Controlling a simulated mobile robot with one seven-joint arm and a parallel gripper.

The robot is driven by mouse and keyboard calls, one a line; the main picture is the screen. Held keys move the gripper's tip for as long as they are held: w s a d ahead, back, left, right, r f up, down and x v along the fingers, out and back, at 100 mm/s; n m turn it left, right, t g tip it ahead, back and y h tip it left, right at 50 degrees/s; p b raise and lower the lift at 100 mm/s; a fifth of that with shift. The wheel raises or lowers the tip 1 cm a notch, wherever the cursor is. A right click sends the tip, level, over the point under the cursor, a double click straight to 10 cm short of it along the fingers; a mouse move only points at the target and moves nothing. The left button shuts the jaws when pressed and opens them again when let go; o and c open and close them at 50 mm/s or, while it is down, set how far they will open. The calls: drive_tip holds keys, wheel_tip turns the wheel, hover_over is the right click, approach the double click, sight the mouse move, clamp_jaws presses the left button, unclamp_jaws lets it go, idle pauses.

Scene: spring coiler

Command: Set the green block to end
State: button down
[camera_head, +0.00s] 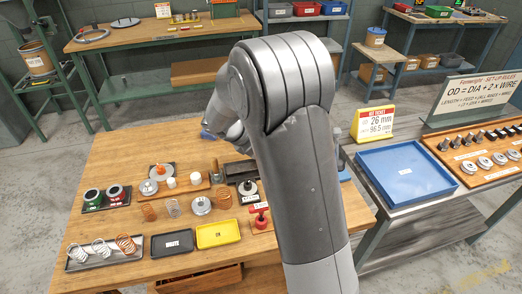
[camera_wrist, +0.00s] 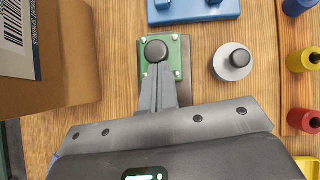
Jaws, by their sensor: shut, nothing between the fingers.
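In the wrist view a green block (camera_wrist: 148,68) with a round black knob (camera_wrist: 155,50) and pale bolt heads at its corners sits on a darker base on the wooden table. My gripper (camera_wrist: 161,70) is shut and empty. Its fingertips overlap the block in the picture, just below the knob; I cannot tell if they touch it. Part of the block is hidden by the fingers. In the head view my arm hides the gripper, and I cannot make out the block there.
In the wrist view a cardboard box (camera_wrist: 50,85) stands left, a blue part (camera_wrist: 195,8) above and a grey disc (camera_wrist: 234,62) right. In the head view springs, a yellow tray (camera_head: 218,244) and a black tray (camera_head: 172,256) occupy the table; a blue tray (camera_head: 408,194) is right.

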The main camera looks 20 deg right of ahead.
drive_tip(key=shift+d, duration=0.2)
drive_tip(key=v, duration=1)
drive_tip(key=shift+a, duration=0.25)
drive_tip(key=s+d+r+m+t+y, duration=0.1)
drive_tip(key=s+r+m+y, duration=0.1)
drive_tip(key=s+m, duration=0.4)
drive_tip(key=s+d+r+m+t+y, duration=0.1)
drive_tip(key=s+r+m+t+y, duration=0.1)
drive_tip(key=s+m, duration=0.5)
drive_tip(key=s+d+r+m+t+y, duration=0.1)
drive_tip(key=s+r+m+y, duration=0.3)
drive_tip(key=s, duration=1)
drive_tip(key=r+m, duration=0.1)
drive_tip(key=m, duration=0.1)
drive_tip(key=shift+s+d+m, duration=0.35)
drive_tip(key=shift+s+m, duration=0.05)
